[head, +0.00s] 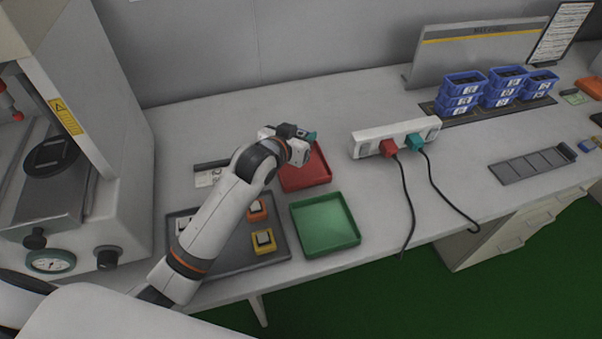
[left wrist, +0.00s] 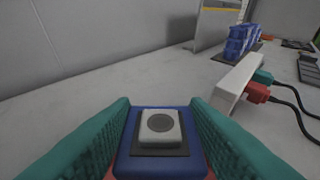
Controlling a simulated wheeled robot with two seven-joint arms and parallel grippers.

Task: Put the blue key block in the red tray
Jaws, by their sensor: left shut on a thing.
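My left gripper (head: 308,138) is over the back part of the red tray (head: 310,177) in the head view. In the left wrist view its two teal fingers (left wrist: 160,145) are shut on the blue key block (left wrist: 128,165), which has a pale grey key on a dark square on its top. In the head view the block is hidden by the gripper. A small strip of red shows beside the block at the bottom of the wrist view. I cannot tell the block's height above the tray. My right gripper is not in view.
A green tray (head: 325,226) stands in front of the red one. A grey tray (head: 285,245) holds orange and yellow key blocks. A white power strip (head: 368,142) with red and teal plugs stands to the right. A machine (head: 95,190) stands at the left.

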